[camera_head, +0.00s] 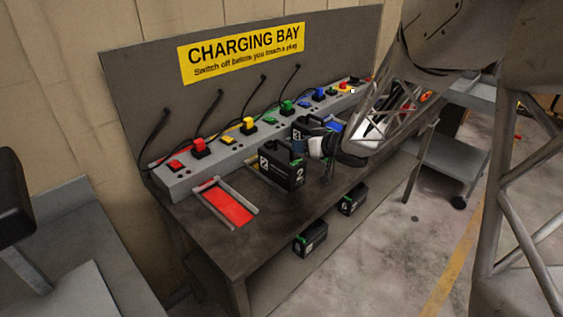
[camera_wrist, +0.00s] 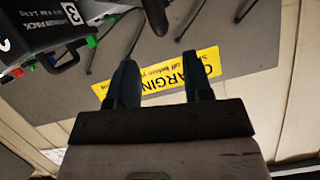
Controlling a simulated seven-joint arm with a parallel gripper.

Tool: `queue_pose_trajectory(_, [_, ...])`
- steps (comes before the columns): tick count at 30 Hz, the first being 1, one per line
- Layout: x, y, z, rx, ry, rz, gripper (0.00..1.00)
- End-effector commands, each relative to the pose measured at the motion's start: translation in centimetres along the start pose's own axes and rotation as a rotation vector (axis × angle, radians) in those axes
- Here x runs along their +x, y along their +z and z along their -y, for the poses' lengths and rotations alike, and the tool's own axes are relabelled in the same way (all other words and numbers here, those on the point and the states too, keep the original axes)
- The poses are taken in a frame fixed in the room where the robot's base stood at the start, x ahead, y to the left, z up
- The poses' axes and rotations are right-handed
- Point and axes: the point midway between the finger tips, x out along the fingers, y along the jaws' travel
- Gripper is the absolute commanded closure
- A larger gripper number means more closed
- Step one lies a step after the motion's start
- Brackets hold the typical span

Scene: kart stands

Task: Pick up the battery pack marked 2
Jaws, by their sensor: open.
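The battery pack marked 2 (camera_head: 281,168) is a black box with a large white 2 and a top handle. It stands upright on the charging bench (camera_head: 200,225), at a bay with a bit of yellow showing. My gripper (camera_head: 318,146) is just right of it and in front of a second black pack (camera_head: 300,127), partly hiding that one. In the wrist view my gripper (camera_wrist: 161,88) is open, with nothing between its two dark fingers. A black pack labelled 3 (camera_wrist: 50,40) is at the upper left there, apart from the fingers.
A grey socket strip (camera_head: 175,183) with coloured switches and plugs runs along the back, below the Charging Bay sign (camera_head: 240,50). A red bay (camera_head: 228,207) at the left is empty. Two black packs (camera_head: 311,238) (camera_head: 352,199) sit on the lower shelf.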

Motion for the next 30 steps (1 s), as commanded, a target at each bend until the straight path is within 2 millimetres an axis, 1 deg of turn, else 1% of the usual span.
queue_pose_trajectory(3, [0.4,0.3,0.1,0.005,-0.023,0.000,0.54])
queue_pose_trajectory(14, [0.5,0.3,0.1,0.005,-0.025,-0.001,0.54])
queue_pose_trajectory(17, [0.9,0.3,0.1,0.005,-0.025,0.000,0.54])
queue_pose_trajectory(24, [2.7,0.3,0.2,0.005,-0.025,0.000,0.54])
queue_pose_trajectory(30, [3.0,0.2,0.2,0.005,-0.024,-0.001,0.54])
